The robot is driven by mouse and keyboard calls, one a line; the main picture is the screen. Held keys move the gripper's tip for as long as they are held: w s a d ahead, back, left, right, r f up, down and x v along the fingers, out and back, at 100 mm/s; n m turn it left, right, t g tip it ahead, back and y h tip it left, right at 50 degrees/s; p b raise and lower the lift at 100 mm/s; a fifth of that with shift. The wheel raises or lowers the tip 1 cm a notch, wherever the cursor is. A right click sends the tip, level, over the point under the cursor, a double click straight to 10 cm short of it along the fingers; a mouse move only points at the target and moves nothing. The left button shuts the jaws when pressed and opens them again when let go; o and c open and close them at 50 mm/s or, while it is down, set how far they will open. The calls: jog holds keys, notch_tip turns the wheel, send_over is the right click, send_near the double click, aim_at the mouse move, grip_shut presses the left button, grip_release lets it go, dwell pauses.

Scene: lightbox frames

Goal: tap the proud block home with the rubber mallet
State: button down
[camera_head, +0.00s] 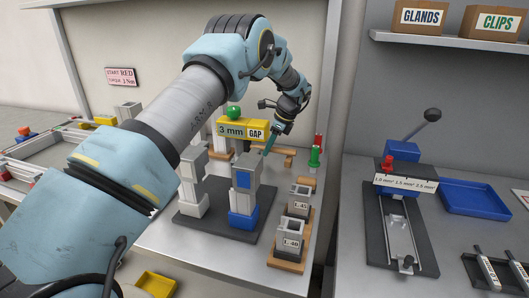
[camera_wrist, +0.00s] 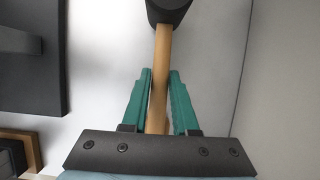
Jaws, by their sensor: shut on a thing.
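My gripper (camera_head: 268,146) is above the bench, just behind and right of a grey block with a blue face (camera_head: 243,179) in the head view. In the wrist view my gripper (camera_wrist: 160,78) has its teal fingers shut on the wooden handle of the rubber mallet (camera_wrist: 162,55). The black mallet head (camera_wrist: 169,9) is cut off by the top edge there. I cannot make out the mallet in the head view. The grey block stands upright over a blue base (camera_head: 243,217) on a dark plate (camera_head: 222,229). I cannot tell how far any block stands proud.
A grey post (camera_head: 192,185) stands left of the blue-faced block. A yellow "3 mm GAP" gauge (camera_head: 229,131) is behind. Grey blocks on wooden stands (camera_head: 287,263) are at right, with red and green pegs (camera_head: 315,157) behind. A lever press (camera_head: 402,155) is on the right bench.

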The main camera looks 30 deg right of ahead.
notch_tip(320, 180, up, 9)
jog(key=shift+f+b, duration=0.2)
jog(key=shift+b, duration=0.85)
jog(key=shift+r, duration=0.1)
